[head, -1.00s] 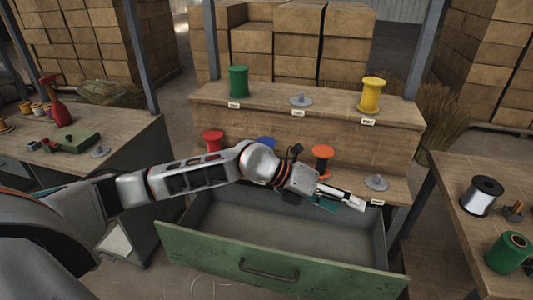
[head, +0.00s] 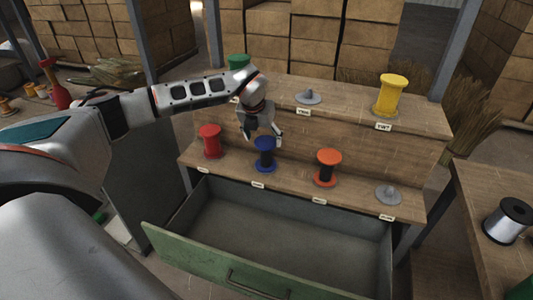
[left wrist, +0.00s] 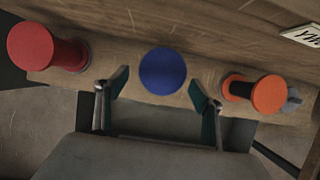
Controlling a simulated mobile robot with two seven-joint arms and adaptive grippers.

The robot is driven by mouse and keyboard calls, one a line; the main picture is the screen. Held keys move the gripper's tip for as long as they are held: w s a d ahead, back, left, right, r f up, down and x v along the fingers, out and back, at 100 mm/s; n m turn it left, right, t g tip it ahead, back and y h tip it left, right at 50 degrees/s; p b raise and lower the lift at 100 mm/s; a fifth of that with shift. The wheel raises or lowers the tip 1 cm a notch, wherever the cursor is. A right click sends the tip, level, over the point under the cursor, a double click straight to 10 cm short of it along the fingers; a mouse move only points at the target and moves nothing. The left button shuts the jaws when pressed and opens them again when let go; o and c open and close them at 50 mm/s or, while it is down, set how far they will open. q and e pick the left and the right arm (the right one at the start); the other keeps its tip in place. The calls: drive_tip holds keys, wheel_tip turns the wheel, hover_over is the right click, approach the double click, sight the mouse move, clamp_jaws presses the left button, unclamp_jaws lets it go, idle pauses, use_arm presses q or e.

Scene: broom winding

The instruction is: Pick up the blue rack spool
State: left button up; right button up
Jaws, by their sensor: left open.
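The blue rack spool (head: 264,156) stands upright on the lower shelf of the rack, between a red spool and an orange spool. My left gripper (head: 262,136) is above it, pointing down, open and empty. In the left wrist view the blue spool (left wrist: 163,71) shows its round top, just beyond and between the two spread fingertips of the left gripper (left wrist: 160,92). It appears apart from both fingers. My right gripper is not in view.
The red spool (head: 209,141) and orange spool (head: 327,167) flank it closely. An empty grey peg base (head: 388,195) is at the shelf's right. The green drawer (head: 230,272) below is open. The upper shelf holds a green spool (head: 238,62) and a yellow spool (head: 391,95).

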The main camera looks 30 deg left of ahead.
sight(266, 143)
use_arm(q)
drive_tip(key=x, duration=0.4)
drive_tip(key=shift+w+d+f+p, duration=0.15)
drive_tip(key=shift+w+f+p, duration=0.05)
drive_tip(key=shift+w+p, duration=0.15)
drive_tip(key=c, duration=1.2)
drive_tip(key=shift+c, duration=0.2)
drive_tip(key=shift+r, duration=0.15)
